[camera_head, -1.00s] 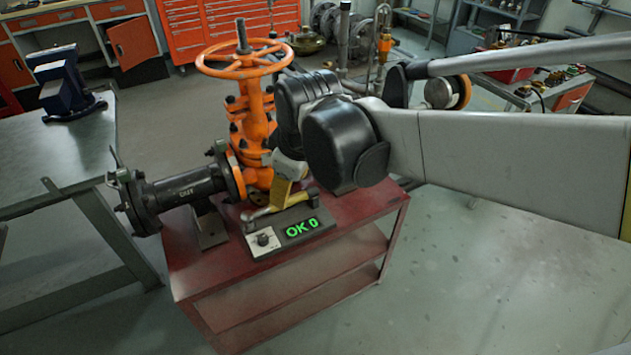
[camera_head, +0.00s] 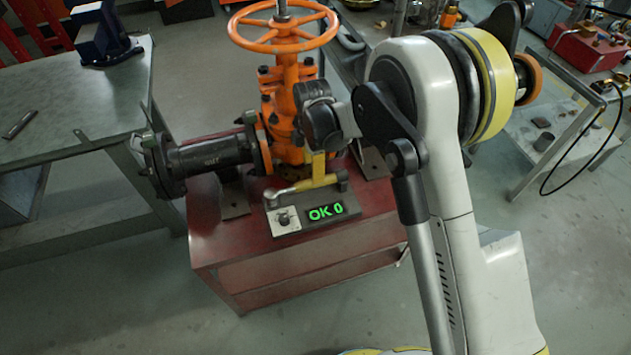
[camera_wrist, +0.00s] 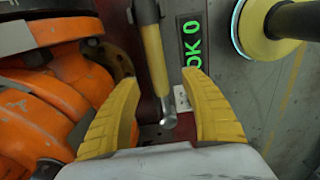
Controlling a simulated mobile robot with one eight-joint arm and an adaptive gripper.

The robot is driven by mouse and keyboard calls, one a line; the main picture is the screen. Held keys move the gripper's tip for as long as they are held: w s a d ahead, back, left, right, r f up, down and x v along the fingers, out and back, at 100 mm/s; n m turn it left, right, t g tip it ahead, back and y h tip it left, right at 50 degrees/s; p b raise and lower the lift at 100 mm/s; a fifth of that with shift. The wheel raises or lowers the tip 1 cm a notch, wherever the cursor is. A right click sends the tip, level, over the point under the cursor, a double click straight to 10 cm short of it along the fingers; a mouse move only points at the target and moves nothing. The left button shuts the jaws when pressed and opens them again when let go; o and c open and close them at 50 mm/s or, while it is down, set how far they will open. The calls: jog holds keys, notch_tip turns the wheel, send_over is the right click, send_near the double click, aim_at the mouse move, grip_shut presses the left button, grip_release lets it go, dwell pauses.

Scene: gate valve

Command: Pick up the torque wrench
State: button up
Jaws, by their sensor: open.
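The torque wrench has a yellow handle and grey metal ends. In the head view the wrench (camera_head: 300,187) lies along the tester box (camera_head: 312,219), whose green display reads "OK 0". In the wrist view the wrench (camera_wrist: 154,58) runs lengthwise between the two yellow fingers, with bare space on both sides. My gripper (camera_wrist: 160,82) is open around it, and I see no finger touching it. In the head view my gripper (camera_head: 318,168) is just above the wrench, partly hidden by my wrist. The display (camera_wrist: 190,40) also shows in the wrist view.
The orange gate valve (camera_head: 290,90) with its handwheel stands on the red cart (camera_head: 300,270) close behind the wrench. A dark flanged pipe (camera_head: 205,156) extends left. A metal workbench (camera_head: 70,105) stands left; the floor in front is open.

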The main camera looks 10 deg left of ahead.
aim_at(310, 181)
notch_tip(310, 181, down, 4)
jog(key=shift+a+r+b, duration=0.1)
jog(key=shift+a+b, duration=0.05)
jog(key=shift+b, duration=0.4)
jog(key=f, duration=0.1)
jog(key=f+b, duration=0.1)
jog(key=f, duration=0.1)
jog(key=a+f+b, duration=0.1)
jog(key=f, duration=0.1)
jog(key=shift+d+r, duration=0.1)
jog(key=shift+r, duration=0.05)
grip_shut()
